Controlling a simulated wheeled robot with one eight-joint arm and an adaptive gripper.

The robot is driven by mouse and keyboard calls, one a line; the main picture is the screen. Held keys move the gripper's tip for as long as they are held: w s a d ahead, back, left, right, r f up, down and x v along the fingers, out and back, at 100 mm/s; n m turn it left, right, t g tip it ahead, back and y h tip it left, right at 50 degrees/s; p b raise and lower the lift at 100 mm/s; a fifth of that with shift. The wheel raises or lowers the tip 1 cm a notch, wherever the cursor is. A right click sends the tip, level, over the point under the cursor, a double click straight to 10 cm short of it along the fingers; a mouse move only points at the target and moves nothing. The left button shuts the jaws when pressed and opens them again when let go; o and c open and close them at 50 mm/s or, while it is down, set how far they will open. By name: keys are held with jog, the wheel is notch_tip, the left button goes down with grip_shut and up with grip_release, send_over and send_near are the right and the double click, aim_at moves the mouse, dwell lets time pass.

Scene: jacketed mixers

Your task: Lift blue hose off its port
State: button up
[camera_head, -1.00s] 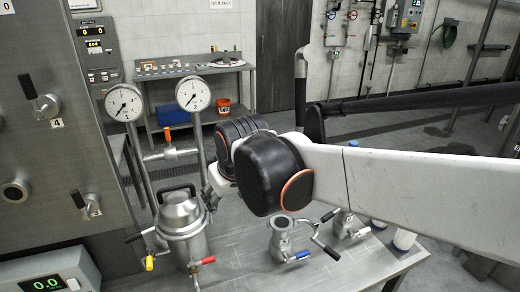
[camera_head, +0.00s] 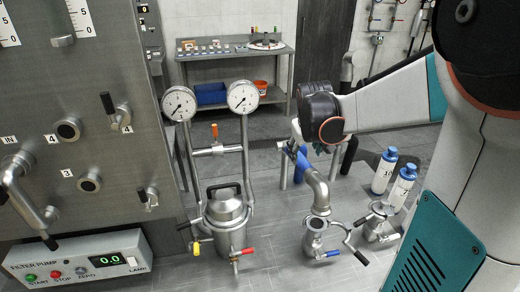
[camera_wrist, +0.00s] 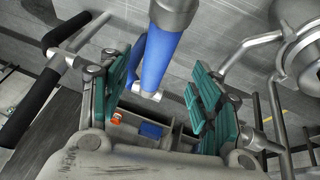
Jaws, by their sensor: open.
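The blue hose (camera_head: 302,166) shows in the head view below my gripper (camera_head: 296,143), with a metal elbow (camera_head: 319,190) curving down from it. The elbow's lower end is at the top of a small metal vessel (camera_head: 315,238) with a blue-handled valve; I cannot tell how firmly it sits there. In the wrist view the blue hose (camera_wrist: 157,58) runs between the two teal-padded fingers of my gripper (camera_wrist: 160,98), which are apart. The hose has a metal fitting (camera_wrist: 175,12) at the top and a pale end lower down. Contact with the fingers is not clear.
A lidded vessel (camera_head: 226,212) with two gauges stands left of the hose. Another small vessel (camera_head: 380,222) and two blue-capped bottles (camera_head: 384,172) stand right. A control panel (camera_head: 80,130) fills the left side. A bench (camera_head: 240,56) stands behind.

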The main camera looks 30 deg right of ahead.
aim_at(302, 167)
jog(key=b+x, duration=0.2)
jog(key=x, duration=0.9)
jog(key=shift+w+f, duration=0.1)
jog(key=shift+f, duration=0.15)
